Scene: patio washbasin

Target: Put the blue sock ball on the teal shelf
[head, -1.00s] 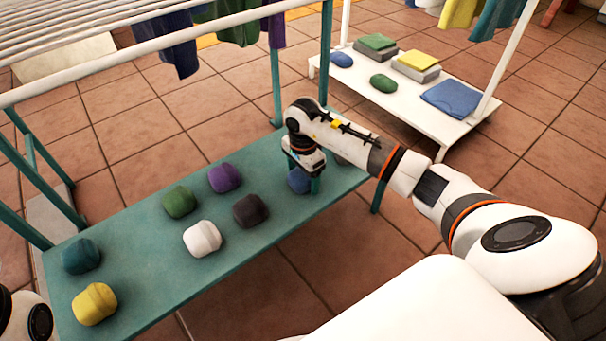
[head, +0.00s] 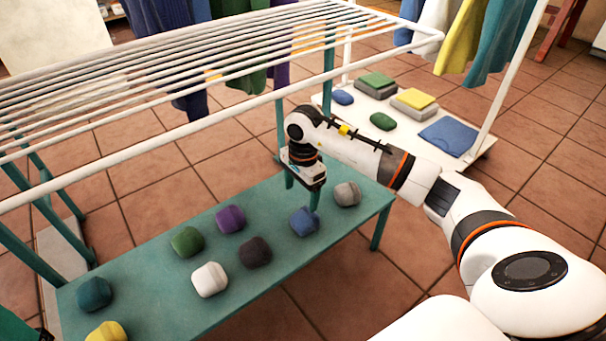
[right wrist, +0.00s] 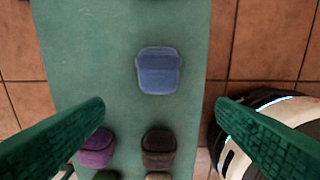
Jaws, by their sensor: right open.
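The blue sock ball (head: 304,222) rests on the teal shelf (head: 150,262), toward its right end. It also shows in the right wrist view (right wrist: 158,72), ahead of the fingers and apart from them. My right gripper (head: 302,194) is open and empty, its fingers just above and behind the ball in the head view. In the right wrist view its two green fingers (right wrist: 160,115) are wide apart. A dark green piece at the lower-left corner of the head view may be part of my left gripper; its state cannot be made out.
A grey ball (head: 347,194) sits right of the blue one; a dark ball (head: 255,251), purple (head: 230,219), green (head: 187,241), white (head: 209,279), teal (head: 95,293) and yellow (head: 106,332) lie leftward. A white drying rack (head: 200,84) stands above. A white platform (head: 468,158) holds folded cloths.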

